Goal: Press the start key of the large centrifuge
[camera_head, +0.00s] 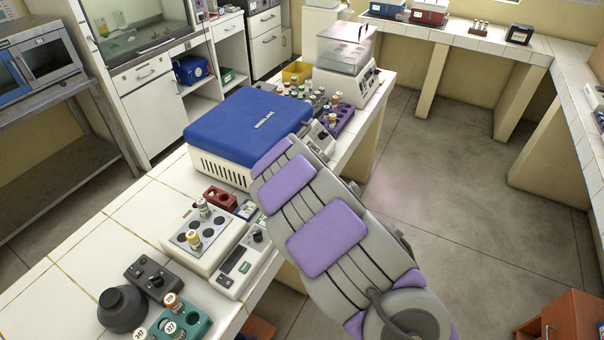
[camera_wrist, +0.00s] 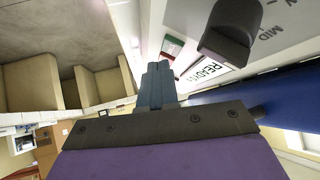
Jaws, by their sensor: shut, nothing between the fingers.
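The large centrifuge has a blue lid (camera_head: 250,118) and a pale vented body (camera_head: 222,170); it stands on the tiled bench in the head view. Part of its control panel (camera_head: 322,136) shows beside my arm, which hides the rest. My arm hides the gripper in the head view.
A smaller device with vials (camera_head: 205,236) and a dark knobbed unit (camera_head: 152,277) stand nearer on the bench. A purple rack (camera_head: 342,120) and a clear-lidded device (camera_head: 345,50) stand beyond the centrifuge.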

